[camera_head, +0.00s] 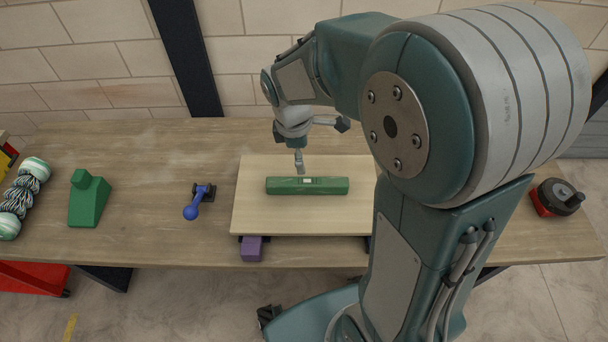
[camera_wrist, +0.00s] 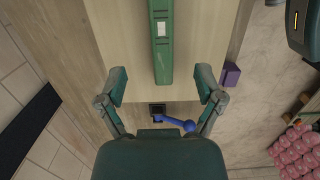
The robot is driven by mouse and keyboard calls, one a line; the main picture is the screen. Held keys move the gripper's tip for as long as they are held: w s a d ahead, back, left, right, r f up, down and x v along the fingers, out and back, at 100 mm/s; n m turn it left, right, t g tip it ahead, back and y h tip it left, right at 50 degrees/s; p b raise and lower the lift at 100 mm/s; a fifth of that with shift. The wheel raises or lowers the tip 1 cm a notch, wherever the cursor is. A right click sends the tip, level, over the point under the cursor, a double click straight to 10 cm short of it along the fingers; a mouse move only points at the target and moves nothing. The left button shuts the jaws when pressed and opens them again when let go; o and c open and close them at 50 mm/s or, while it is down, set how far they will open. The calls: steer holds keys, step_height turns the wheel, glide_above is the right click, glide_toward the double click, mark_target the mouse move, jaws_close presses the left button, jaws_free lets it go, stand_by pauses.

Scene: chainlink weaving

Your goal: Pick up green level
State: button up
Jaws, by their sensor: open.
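The green level (camera_head: 330,186) lies flat on a pale wooden board (camera_head: 255,215) on the workbench, running left to right in the head view. A small white label or window is at its middle. My gripper (camera_head: 299,165) hangs above the level, near its middle and slightly to its far side. In the wrist view, the level (camera_wrist: 163,60) runs down from the top edge, and its near end lies between the two spread fingers in the picture. My gripper (camera_wrist: 161,84) is open and empty there. Its exact height above the level cannot be told.
A blue tool with a black base (camera_head: 195,207) lies left of the board. A purple block (camera_head: 252,249) is at the board's front edge. A green block (camera_head: 88,203) and a striped roll (camera_head: 20,200) are farther left. A red and black object (camera_head: 556,198) is at right.

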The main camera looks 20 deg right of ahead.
mark_target(307, 181)
steer(key=f, duration=0.3)
steer(key=d+f, duration=0.1)
steer(key=f, duration=0.6)
steer(key=shift+s+d+f, duration=0.15)
steer(key=shift+s+f, duration=0.1)
steer(key=shift+f, duration=0.05)
steer(key=shift+c, duration=0.3)
jaws_close()
